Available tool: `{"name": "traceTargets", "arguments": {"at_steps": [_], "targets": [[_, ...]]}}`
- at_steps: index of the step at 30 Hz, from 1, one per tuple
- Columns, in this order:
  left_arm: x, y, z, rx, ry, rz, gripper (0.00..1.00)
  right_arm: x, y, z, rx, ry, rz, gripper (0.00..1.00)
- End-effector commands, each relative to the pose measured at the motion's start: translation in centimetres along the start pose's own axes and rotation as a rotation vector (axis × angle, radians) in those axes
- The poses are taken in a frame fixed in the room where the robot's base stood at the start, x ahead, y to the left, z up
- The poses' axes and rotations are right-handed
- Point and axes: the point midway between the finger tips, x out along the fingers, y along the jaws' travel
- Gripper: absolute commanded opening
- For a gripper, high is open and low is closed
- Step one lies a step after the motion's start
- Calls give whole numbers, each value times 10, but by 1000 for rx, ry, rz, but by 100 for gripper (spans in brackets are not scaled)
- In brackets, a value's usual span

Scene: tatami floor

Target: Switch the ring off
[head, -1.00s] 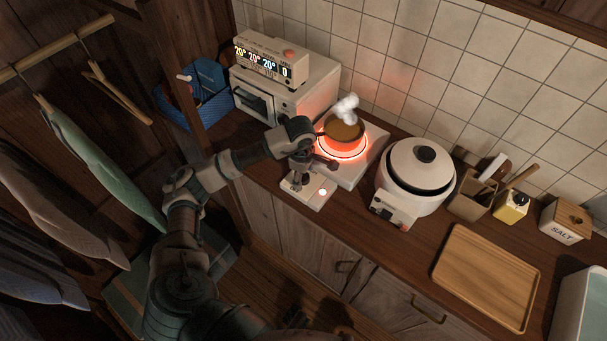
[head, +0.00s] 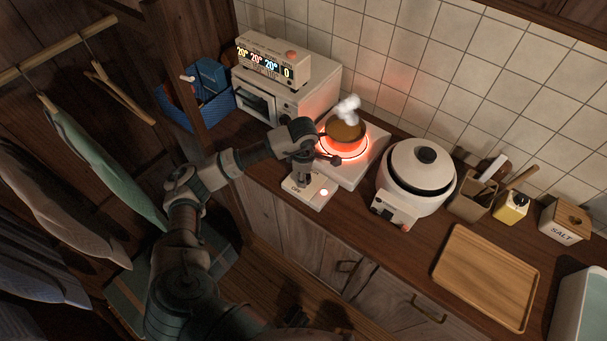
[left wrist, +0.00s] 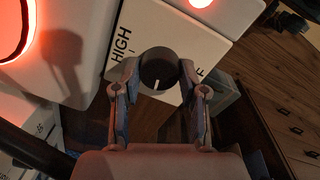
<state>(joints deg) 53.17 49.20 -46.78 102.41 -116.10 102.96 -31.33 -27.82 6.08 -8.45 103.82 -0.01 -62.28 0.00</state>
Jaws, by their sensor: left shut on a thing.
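The ring (head: 346,156) glows red on the white cooker, under an orange pot (head: 340,141) with brown contents and white steam. The ring's glowing edge also shows at the left of the left wrist view (left wrist: 22,48). A round dark knob (left wrist: 157,68) sits on the cooker's white front panel (head: 317,202). Its white mark points toward the bottom of the wrist picture. "HIGH" reads to its left; a partly hidden label ending in "F" is to its right. A lamp (head: 324,192) on the panel is lit. My left gripper (left wrist: 157,82) is shut on the knob, one finger each side.
A white lidded cooker (head: 418,172) stands to the right, then utensil holders and a salt box (head: 563,226). A wooden tray (head: 487,277) lies on the counter. An oven (head: 285,95) with a display unit and a blue basket (head: 195,108) are behind left.

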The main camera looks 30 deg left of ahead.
Motion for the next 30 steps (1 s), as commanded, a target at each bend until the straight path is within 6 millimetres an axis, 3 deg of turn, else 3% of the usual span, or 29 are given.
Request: {"name": "traceTargets", "arguments": {"at_steps": [10,30], "targets": [[-3,2,1,-321,18,6,7,23,0,11,-3,-5,-1,43],[-4,4,3,-955,53,7,7,62,-3,52,-11,-31,-3,43]]}}
